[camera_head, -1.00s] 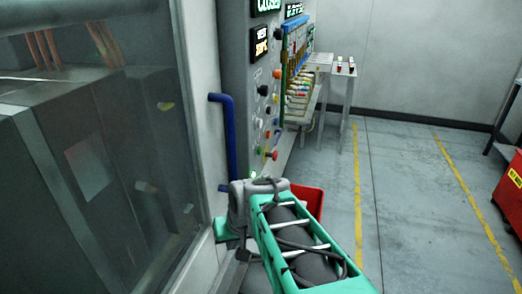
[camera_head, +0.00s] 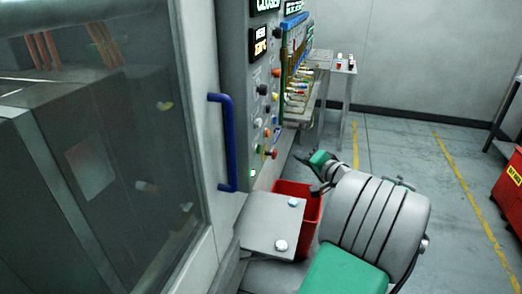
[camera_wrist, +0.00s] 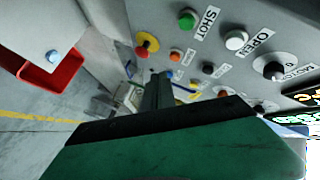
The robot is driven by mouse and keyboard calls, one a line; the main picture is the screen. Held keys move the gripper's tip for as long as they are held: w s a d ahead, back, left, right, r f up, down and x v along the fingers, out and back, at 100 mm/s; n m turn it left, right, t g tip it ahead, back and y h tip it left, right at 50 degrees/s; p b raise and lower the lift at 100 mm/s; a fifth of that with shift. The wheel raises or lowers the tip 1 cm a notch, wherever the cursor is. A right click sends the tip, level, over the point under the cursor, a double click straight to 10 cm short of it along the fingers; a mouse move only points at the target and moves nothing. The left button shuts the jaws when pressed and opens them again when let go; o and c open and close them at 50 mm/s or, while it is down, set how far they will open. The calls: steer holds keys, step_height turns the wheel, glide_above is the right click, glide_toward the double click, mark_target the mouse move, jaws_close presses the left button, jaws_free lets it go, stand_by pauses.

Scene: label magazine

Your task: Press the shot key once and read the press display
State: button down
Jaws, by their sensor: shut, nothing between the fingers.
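The green shot key (camera_wrist: 187,20), beside its SHOT label, is on the grey control panel (camera_wrist: 215,65) in the wrist view. A white key marked OPEN (camera_wrist: 236,40) is beside it. My gripper (camera_wrist: 160,80) is shut and empty, its dark fingers pointing towards the panel below the keys in the picture. In the head view my gripper (camera_head: 302,157) is right of the panel's lower keys; contact with a key does not show. A display (camera_head: 265,5) reading CLOSED and a second lit display (camera_head: 259,45) are high on the panel, the second one's text unclear.
A red-and-yellow button (camera_wrist: 147,42) is near the shot key. A blue handle (camera_head: 227,142) stands out left of the panel. Floor at right is clear up to a red cabinet (camera_head: 510,200).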

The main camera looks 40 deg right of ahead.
steer(key=w+a+p, duration=0.1)
steer(key=w+a, duration=0.4)
steer(key=w, duration=0.2)
steer(key=shift+a, duration=0.25)
stand_by(1.9)
steer(key=shift+w+a, duration=0.25)
steer(key=shift+w, duration=0.05)
steer(key=shift+w+a, duration=0.25)
steer(key=shift+w, duration=0.1)
stand_by(0.7)
steer(key=shift+s+d+b, duration=0.3)
steer(key=shift+s+d, duration=0.2)
steer(key=shift+s, duration=0.15)
steer(key=shift+s, duration=0.1)
steer(key=s+d, duration=0.1)
steer(key=s, duration=0.1)
steer(key=s+d+b, duration=0.1)
steer(key=d, duration=0.1)
steer(key=shift+s, duration=0.4)
